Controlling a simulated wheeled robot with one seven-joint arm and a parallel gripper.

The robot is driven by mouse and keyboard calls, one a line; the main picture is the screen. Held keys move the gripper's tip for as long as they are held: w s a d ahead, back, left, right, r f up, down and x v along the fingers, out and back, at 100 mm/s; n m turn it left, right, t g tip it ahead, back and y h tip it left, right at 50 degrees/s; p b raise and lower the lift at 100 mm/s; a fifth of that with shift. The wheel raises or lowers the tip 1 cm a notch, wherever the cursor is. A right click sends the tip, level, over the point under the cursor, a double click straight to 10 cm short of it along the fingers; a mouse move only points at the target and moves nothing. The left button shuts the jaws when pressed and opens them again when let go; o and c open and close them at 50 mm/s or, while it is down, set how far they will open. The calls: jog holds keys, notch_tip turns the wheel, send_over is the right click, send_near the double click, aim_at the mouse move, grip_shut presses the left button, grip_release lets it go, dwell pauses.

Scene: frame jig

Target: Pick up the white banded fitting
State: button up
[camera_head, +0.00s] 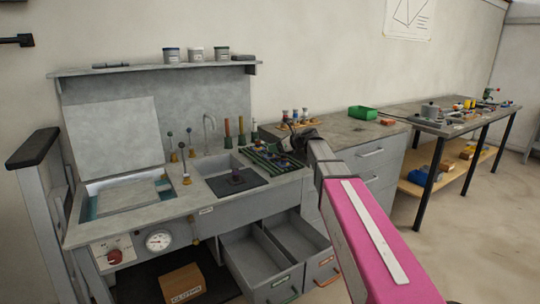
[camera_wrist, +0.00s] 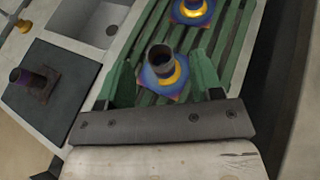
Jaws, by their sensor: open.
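I cannot make out a clearly white banded fitting in either view. In the wrist view, a fitting with a dark upright tube, yellow ring and blue-purple flange (camera_wrist: 162,72) stands on a green slatted rack (camera_wrist: 222,52). My gripper (camera_wrist: 162,60) is open, its two green fingers to either side of this fitting in the picture; I see no contact. A similar fitting (camera_wrist: 191,12) stands farther along the rack, cut by the top edge. Another fitting (camera_wrist: 38,82), with a purple tube and brownish flange, stands on a dark mat at left. In the head view my arm partly hides the rack.
The dark mat (camera_head: 250,184) lies beside the sink, left of the rack (camera_head: 262,157). Tall-handled items and a tap (camera_head: 209,125) rise behind the sink. Two drawers (camera_head: 262,272) stand open below. A green bin (camera_head: 363,113) sits on the right-hand cabinet.

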aim_at(267, 155)
jog(key=x, duration=0.5)
jog(key=shift+w+a+f, duration=0.1)
jog(key=shift+a, duration=0.05)
jog(key=c, duration=1.1)
